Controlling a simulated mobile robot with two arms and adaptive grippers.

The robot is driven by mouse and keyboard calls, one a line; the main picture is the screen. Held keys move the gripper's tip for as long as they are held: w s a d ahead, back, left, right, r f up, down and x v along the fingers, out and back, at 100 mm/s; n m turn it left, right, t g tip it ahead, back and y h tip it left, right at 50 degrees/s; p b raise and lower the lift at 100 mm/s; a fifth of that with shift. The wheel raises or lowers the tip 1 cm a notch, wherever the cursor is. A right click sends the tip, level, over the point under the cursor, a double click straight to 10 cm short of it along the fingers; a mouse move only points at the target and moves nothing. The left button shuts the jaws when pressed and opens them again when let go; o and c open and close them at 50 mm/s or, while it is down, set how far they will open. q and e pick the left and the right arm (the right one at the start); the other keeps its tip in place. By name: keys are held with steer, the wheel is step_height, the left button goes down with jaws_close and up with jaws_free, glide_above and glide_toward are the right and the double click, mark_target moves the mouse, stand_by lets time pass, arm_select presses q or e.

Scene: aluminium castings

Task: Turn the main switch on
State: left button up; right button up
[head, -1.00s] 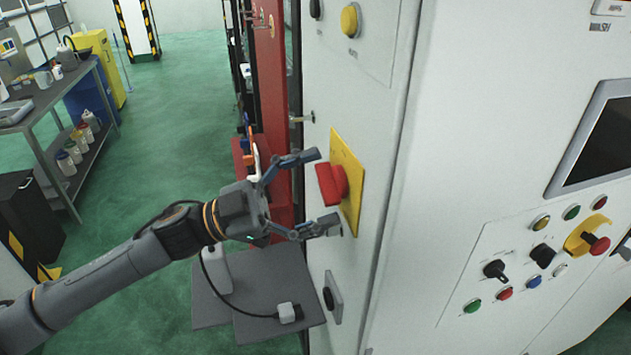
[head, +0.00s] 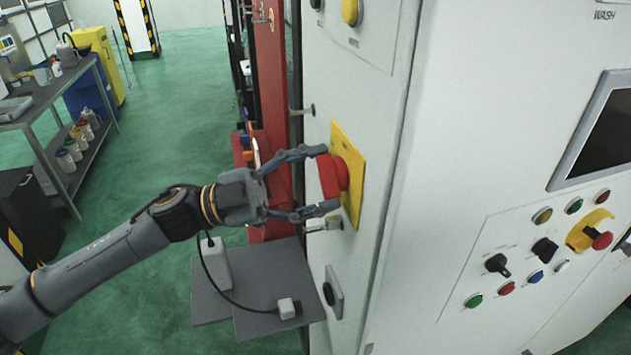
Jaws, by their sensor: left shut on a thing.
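The main switch is a red rotary handle (head: 331,176) on a yellow plate (head: 351,165), mounted on the side of the white cabinet (head: 375,225). My left gripper (head: 322,179) reaches in from the left with one finger above the handle and one below it, shut on the handle. The handle's long bar stands roughly upright in the picture. The fingertips partly cover its upper and lower ends. My right gripper is not in view.
A control panel (head: 519,247) with buttons and knobs is on the cabinet's right face, below a dark screen (head: 604,135). A grey shelf (head: 262,288) with a cable is below my gripper. A workbench (head: 77,115) stands at the left, with open green floor between.

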arm_select(q)
steer(key=shift+w+r+m+g+y+b, duration=0.1)
steer(key=shift+m+g+y+b, duration=0.4)
steer(key=shift+m, duration=1.25)
steer(key=shift+s+r+m+g+y+b, duration=0.1)
steer(key=shift+m+g+y+b, duration=0.45)
steer(key=shift+m, duration=1.25)
steer(key=shift+w+m+g+y+b, duration=0.1)
steer(key=shift+m+g+y+b, duration=0.4)
steer(key=shift+m, duration=1.25)
steer(key=o, duration=1.1)
steer(key=shift+o, duration=0.2)
steer(key=shift+t, duration=0.35)
steer(key=shift+a, duration=0.1)
steer(key=a, duration=1.2)
steer(key=shift+w, duration=0.45)
steer(key=shift+d, duration=0.1)
